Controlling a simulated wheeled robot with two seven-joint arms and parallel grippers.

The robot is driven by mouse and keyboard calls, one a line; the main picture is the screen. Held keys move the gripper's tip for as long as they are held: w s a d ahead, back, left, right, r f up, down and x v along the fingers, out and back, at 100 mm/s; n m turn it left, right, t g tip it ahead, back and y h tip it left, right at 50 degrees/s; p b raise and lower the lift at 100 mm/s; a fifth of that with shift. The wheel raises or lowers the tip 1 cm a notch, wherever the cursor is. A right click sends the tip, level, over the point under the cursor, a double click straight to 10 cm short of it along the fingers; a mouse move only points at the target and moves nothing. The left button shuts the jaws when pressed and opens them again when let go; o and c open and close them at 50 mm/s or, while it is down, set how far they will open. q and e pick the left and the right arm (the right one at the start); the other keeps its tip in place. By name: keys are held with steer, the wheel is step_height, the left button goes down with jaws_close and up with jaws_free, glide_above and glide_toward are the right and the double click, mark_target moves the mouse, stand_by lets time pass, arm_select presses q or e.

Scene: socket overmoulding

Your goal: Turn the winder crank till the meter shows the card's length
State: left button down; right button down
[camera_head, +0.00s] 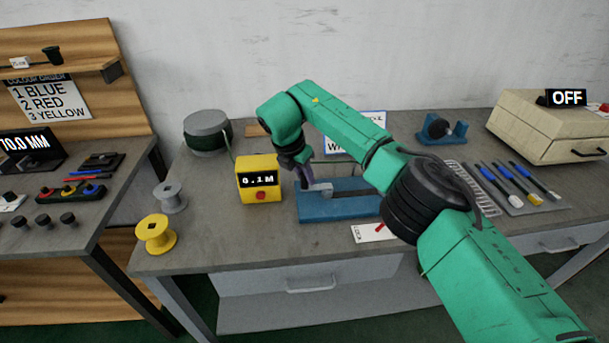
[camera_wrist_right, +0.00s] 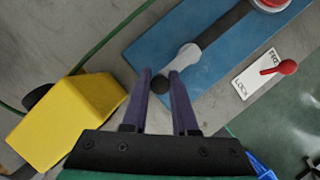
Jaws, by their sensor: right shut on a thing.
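My right gripper (camera_head: 307,186) is at the winder's crank (camera_head: 323,189), left of the middle of the blue winder base (camera_head: 335,209). In the right wrist view my right gripper's purple fingers (camera_wrist_right: 160,80) are shut on the crank's black knob (camera_wrist_right: 160,84), at the end of its grey arm (camera_wrist_right: 187,57). The yellow meter (camera_head: 259,191) left of the winder reads 0.1 M. A white card with a blue edge (camera_head: 370,121) stands behind my right arm, which hides most of its text, so its length cannot be read. My left gripper is out of view.
A red lever (camera_head: 379,227) sits on a lock/free plate in front of the winder. A green cable drum (camera_head: 207,131) stands behind the meter. Grey (camera_head: 170,197) and yellow (camera_head: 155,233) spools stand at left; a beige box (camera_head: 548,128) reading OFF is at right.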

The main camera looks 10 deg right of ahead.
stand_by(0.4)
steer(key=c, duration=0.7)
jaws_free()
steer(key=b+v, duration=0.1)
steer(key=v, duration=1.3)
steer(key=shift+a+r, duration=0.1)
steer(key=shift+r, duration=0.2)
